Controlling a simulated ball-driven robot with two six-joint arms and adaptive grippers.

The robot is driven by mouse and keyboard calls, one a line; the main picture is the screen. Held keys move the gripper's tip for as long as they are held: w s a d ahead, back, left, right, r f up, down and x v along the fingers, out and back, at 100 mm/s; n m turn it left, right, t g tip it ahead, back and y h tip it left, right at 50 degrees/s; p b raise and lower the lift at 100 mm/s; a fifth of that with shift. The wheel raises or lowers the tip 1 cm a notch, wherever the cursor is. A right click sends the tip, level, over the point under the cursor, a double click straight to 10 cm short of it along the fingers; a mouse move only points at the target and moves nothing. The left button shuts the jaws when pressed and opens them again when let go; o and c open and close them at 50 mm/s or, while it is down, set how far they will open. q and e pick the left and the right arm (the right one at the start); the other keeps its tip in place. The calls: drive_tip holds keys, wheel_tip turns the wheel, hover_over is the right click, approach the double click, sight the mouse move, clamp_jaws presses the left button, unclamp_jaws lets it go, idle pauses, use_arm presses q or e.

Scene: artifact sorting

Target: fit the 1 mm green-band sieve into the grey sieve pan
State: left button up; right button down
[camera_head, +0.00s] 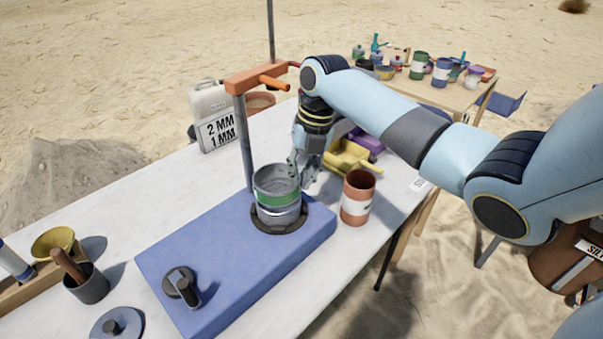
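The green-band sieve (277,198) is a silver ring with a green band. It stands upright on top of the grey sieve pan (279,218), and the two look stacked in line. The pan sits on a dark round plate on the blue base (215,262). I cannot tell how deep the sieve sits in the pan. My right gripper (303,176) points down at the sieve's far right rim. Its fingers look spread apart, with a gap between them, and close to the rim. Whether they touch it is unclear. My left gripper is out of view.
A post with an orange arm (258,78) rises behind the sieve. An orange-brown can (358,198) stands close on the right. A yellow scoop (348,157) lies behind. A "2 MM 1 MM" sign (217,132) stands at the back. A grey lid (117,325) lies front left.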

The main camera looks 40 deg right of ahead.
drive_tip(key=shift+p, duration=0.4)
idle(0.5)
drive_tip(key=shift+f+b, duration=0.65)
drive_tip(key=shift+f, duration=0.3)
drive_tip(key=c, duration=1.4)
unclamp_jaws()
wheel_tip(320, 180, up, 12)
drive_tip(key=s+d, duration=0.1)
drive_tip(key=d, duration=0.1)
drive_tip(key=shift+s+f, duration=0.15)
